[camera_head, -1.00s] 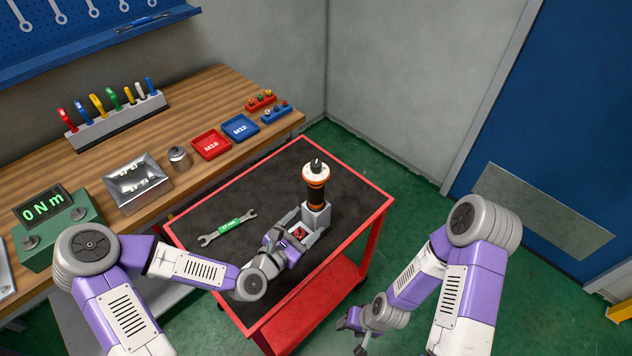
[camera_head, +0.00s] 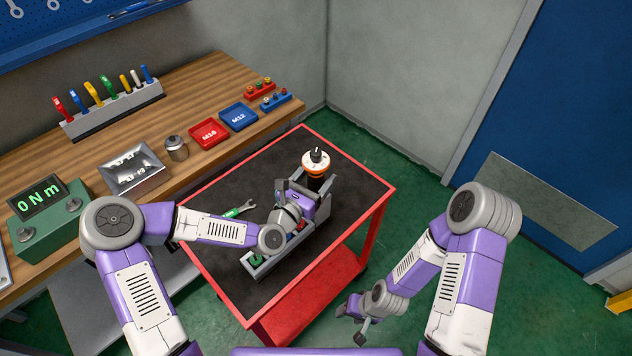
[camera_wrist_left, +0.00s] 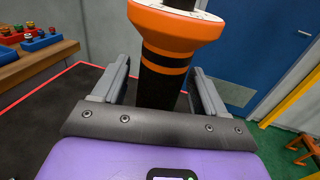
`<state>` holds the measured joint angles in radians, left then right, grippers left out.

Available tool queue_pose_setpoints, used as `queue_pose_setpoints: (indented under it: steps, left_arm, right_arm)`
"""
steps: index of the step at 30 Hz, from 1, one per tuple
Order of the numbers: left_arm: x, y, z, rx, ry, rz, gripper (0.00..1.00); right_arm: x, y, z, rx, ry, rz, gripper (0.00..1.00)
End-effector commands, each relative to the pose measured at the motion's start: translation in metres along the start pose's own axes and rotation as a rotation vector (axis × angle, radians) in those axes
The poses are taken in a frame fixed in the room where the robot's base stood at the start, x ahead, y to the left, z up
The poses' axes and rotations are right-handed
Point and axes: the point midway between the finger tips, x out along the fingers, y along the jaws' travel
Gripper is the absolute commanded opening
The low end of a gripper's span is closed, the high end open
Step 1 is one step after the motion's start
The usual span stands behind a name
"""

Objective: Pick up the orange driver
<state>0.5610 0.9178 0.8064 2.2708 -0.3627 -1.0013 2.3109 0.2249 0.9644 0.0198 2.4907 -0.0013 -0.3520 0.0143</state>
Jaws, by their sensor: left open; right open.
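The orange driver (camera_head: 316,162) stands upright in a grey holder (camera_head: 327,233) on the cart, with a white and orange collar and a black top. In the left wrist view its orange collar (camera_wrist_left: 172,30) and black shaft rise between my fingers. My left gripper (camera_head: 302,186) is open at the driver. Its two fingers (camera_wrist_left: 160,82) stand on either side of the shaft, with gaps visible. The driver's lower part is hidden behind my gripper. My right gripper (camera_head: 357,326) is open and empty, in front of the cart's right side.
The cart's black top (camera_head: 345,190) has a red rim and is clear at the right. The wooden bench (camera_head: 205,95) at the left holds trays, a tool rack and a torque display (camera_head: 40,197).

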Motion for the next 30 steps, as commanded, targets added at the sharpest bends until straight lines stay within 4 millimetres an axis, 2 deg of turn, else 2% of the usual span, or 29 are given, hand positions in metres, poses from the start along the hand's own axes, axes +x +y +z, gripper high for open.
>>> queue_pose_setpoints:
  steps: [4,5,18,26,30]
  left_arm:
    - [0.000,0.000,0.000,0.000,0.001,0.000,0.72]
    - [0.000,0.000,0.000,0.000,0.001,0.000,0.69]
    - [-0.001,0.000,0.000,0.001,0.001,0.000,0.02]
    - [0.000,0.000,0.004,0.003,-0.006,0.000,0.00]
    - [0.000,0.000,0.018,0.005,-0.008,0.000,0.00]
  right_arm:
    - [0.000,0.000,0.000,0.000,0.000,0.000,0.54]
    - [0.000,0.000,0.000,0.000,0.000,0.000,0.54]
    - [0.000,0.000,0.000,0.000,0.000,0.000,0.54]
    - [-0.001,0.000,0.000,0.000,0.000,0.000,0.54]
    - [-0.005,-0.002,0.000,0.000,0.000,0.000,0.54]
